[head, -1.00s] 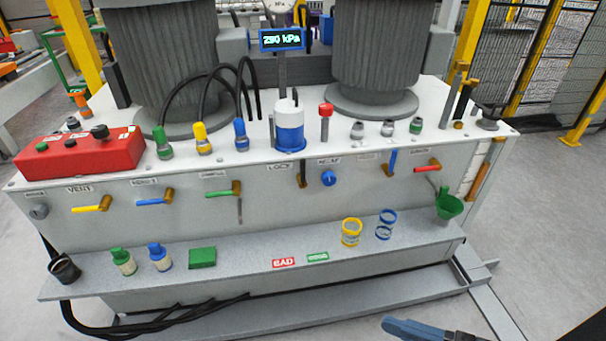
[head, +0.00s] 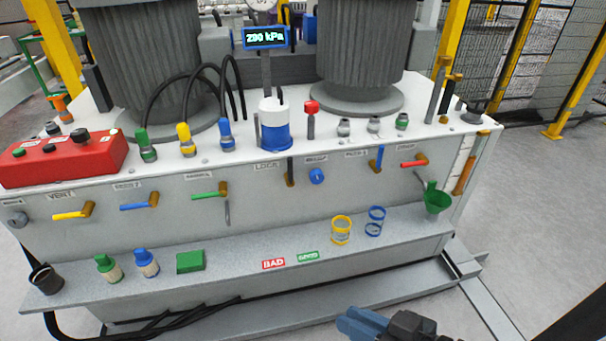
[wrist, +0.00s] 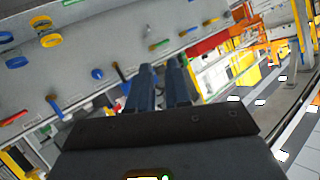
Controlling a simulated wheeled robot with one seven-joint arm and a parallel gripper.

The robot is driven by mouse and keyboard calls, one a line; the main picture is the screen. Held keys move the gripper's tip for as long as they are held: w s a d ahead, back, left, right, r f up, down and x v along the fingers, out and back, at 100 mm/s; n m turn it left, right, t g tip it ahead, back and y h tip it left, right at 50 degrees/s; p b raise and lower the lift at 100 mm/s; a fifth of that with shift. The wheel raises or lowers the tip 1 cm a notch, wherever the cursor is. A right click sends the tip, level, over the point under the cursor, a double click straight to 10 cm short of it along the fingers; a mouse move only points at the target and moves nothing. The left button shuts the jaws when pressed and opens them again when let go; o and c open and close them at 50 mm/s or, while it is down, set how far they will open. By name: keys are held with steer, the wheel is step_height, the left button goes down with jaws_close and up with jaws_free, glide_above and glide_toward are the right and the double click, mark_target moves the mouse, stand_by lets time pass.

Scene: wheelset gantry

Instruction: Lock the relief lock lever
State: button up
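The lock lever (head: 290,172) is a short dark lever on the front panel, beside the LOCK label (head: 267,167). It hangs about vertical, just left of the round blue relief knob (head: 317,176). In the wrist view the blue knob (wrist: 97,73) shows left of my fingers, with the dark lever (wrist: 118,71) between them. My gripper (head: 352,322) is low in front of the shelf, apart from the panel and below the lever. In the wrist view my gripper (wrist: 161,66) has its two blue-grey fingers a little apart, with nothing visible between them.
The shelf (head: 220,285) juts out below the panel. Other levers flank the lock, including a green one (head: 209,194).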

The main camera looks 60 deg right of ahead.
steer(key=w+d+f+m, duration=0.2)
steer(key=w+d+f+m+b, duration=0.1)
steer(key=w+d+f+m, duration=0.1)
steer(key=d+f, duration=0.1)
steer(key=w+d+f+m+g+h, duration=0.1)
steer(key=w+d+f, duration=0.1)
steer(key=d, duration=0.1)
steer(key=shift+f+m, duration=0.3)
steer(key=shift+m, duration=0.1)
jaws_close()
steer(key=w+d+m+t+b, duration=0.1)
steer(key=w+d+m, duration=0.2)
steer(key=d, duration=0.4)
steer(key=w+d+m+t+b, duration=0.1)
steer(key=w+d+m, duration=0.3)
steer(key=d, duration=0.4)
steer(key=d+r+m+t+h+b, duration=0.1)
steer(key=d+r+m+t, duration=0.1)
steer(key=d+r, duration=0.4)
steer(key=d+t, duration=0.1)
steer(key=d, duration=0.1)
steer(key=shift+d, duration=0.35)
